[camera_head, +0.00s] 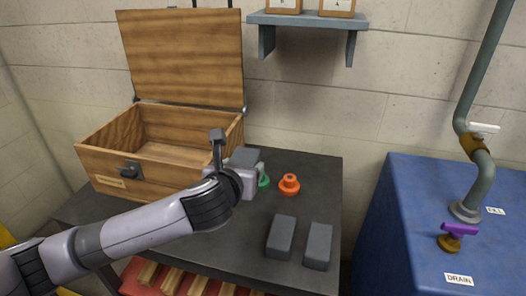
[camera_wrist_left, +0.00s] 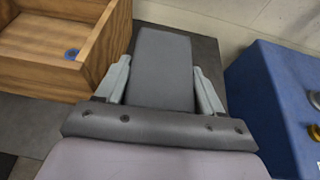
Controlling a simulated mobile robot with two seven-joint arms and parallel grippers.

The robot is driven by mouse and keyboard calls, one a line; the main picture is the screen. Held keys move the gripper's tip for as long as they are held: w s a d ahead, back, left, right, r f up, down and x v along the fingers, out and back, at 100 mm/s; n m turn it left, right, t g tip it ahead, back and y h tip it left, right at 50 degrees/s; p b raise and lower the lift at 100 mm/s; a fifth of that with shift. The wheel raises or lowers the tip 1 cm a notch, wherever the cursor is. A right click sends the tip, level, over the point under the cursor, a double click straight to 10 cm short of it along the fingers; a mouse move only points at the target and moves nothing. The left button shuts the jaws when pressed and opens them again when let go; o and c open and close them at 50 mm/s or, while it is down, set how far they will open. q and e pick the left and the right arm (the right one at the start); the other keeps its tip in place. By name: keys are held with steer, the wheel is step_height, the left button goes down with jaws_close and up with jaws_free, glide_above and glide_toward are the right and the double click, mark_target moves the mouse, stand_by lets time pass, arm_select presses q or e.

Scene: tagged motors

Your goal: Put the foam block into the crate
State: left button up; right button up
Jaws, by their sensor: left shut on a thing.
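The wooden crate (camera_head: 165,152) stands on the dark table at the left with its lid open and tilted back. It also shows at the upper left of the left wrist view (camera_wrist_left: 108,45). My left gripper (camera_head: 247,168) is shut on a dark grey block (camera_head: 244,156), just right of the crate's front right corner. In the left wrist view the block (camera_wrist_left: 162,62) sits between the two fingers (camera_wrist_left: 161,75). Two similar grey blocks, one nearer the middle (camera_head: 281,238) and one to its right (camera_head: 317,246), lie on the table. Which block is foam I cannot tell by looks. My right gripper is out of view.
An orange knob-like piece (camera_head: 289,184) and a partly hidden green one (camera_head: 264,182) stand on the table right of my gripper. A blue tank (camera_head: 400,220) with a pipe stands at the right. A shelf (camera_head: 308,20) hangs above.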

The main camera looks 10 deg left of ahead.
arm_select(q)
steer(key=s+a+p, duration=0.1)
steer(key=s+a, duration=0.1)
steer(key=s, duration=0.4)
steer(key=s+a+p, duration=0.2)
steer(key=s+a, duration=0.1)
steer(key=s, duration=0.4)
steer(key=shift+a+f, duration=0.3)
steer(key=shift+a, duration=0.05)
steer(key=shift+f, duration=0.1)
